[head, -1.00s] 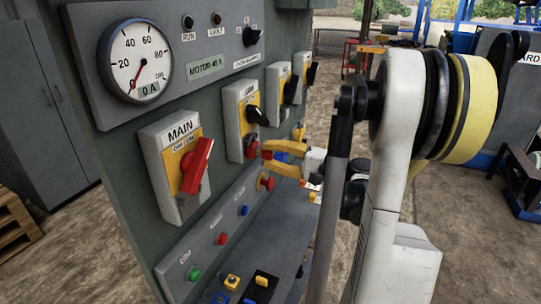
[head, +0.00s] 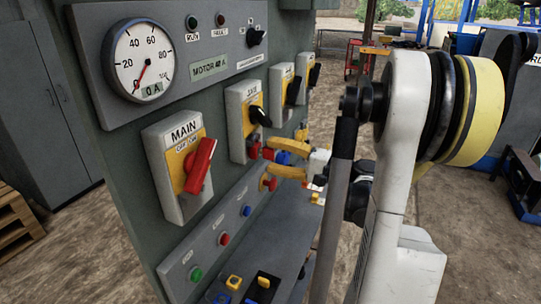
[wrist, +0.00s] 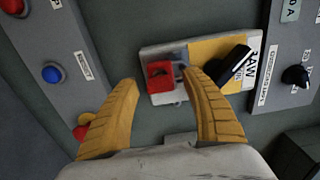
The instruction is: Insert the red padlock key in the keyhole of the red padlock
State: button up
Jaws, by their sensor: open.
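In the wrist view the padlock lies just beyond the gap between the fingertips. In the head view my gripper (head: 271,157) is in front of the panel, beside the padlock. Whether it touches the padlock cannot be told. I cannot make out the red key or the keyhole.
The MAIN switch (head: 185,166) with a red handle is left of my gripper in the head view. A red emergency button (head: 270,183) on yellow sits just below my fingers. A yellow padlock (head: 233,282) and a black object (head: 262,285) lie on the shelf below.

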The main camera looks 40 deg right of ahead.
jog(key=v, duration=0.8)
jog(key=shift+s, duration=0.2)
dwell(0.4)
